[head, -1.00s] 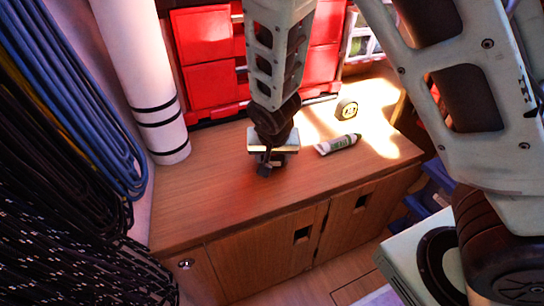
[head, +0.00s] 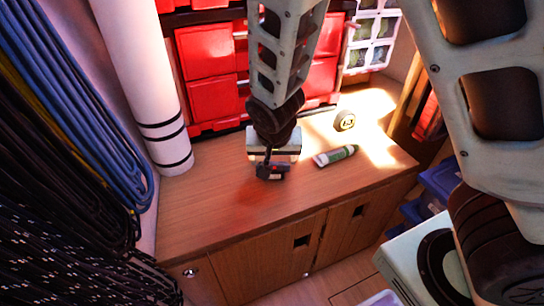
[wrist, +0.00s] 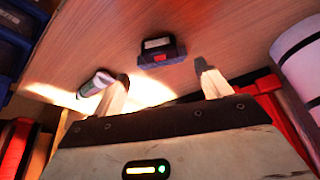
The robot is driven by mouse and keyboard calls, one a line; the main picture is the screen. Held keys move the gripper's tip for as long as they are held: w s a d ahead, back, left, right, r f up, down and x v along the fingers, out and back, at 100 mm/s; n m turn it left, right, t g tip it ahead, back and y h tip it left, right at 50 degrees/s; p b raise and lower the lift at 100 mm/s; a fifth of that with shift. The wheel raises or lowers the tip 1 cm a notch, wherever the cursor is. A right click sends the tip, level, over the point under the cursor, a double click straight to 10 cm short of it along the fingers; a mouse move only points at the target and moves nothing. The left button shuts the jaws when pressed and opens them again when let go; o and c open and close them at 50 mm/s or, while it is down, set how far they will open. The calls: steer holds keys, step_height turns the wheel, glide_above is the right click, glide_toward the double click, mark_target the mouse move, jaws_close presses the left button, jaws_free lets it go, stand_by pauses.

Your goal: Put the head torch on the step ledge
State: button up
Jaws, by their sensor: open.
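The head torch (head: 272,172) is a small dark block with a red spot, on the wooden cabinet top (head: 215,205) just in front of my gripper. In the wrist view the head torch (wrist: 160,50) lies beyond the two fingertips, roughly centred between them, with wood showing around it. My gripper (wrist: 160,74) is open and empty, its fingers apart and not touching the torch. I cannot tell for certain which surface is the step ledge.
A white and green tube (head: 336,156) lies right of my gripper, with a round yellow and black item (head: 344,120) behind it. Red drawers (head: 208,77) and a white roll (head: 150,90) stand at the back. Coiled ropes (head: 60,110) hang left. The front left top is clear.

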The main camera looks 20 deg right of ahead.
steer(key=s+a+r+n+g+y+p, duration=0.1)
steer(key=s+a+r+n+g, duration=0.1)
steer(key=s+r+n, duration=0.4)
steer(key=s+a+r+n+g+y+p, duration=0.1)
steer(key=s+a+r+n, duration=0.3)
steer(key=s, duration=1.1)
step_height(320, 180, up, 4)
steer(key=shift+s+n+g, duration=0.4)
steer(key=shift+n+g, duration=0.2)
steer(key=shift+n, duration=0.5)
step_height(320, 180, up, 29)
steer(key=p, duration=2.9)
steer(key=shift+a, duration=0.25)
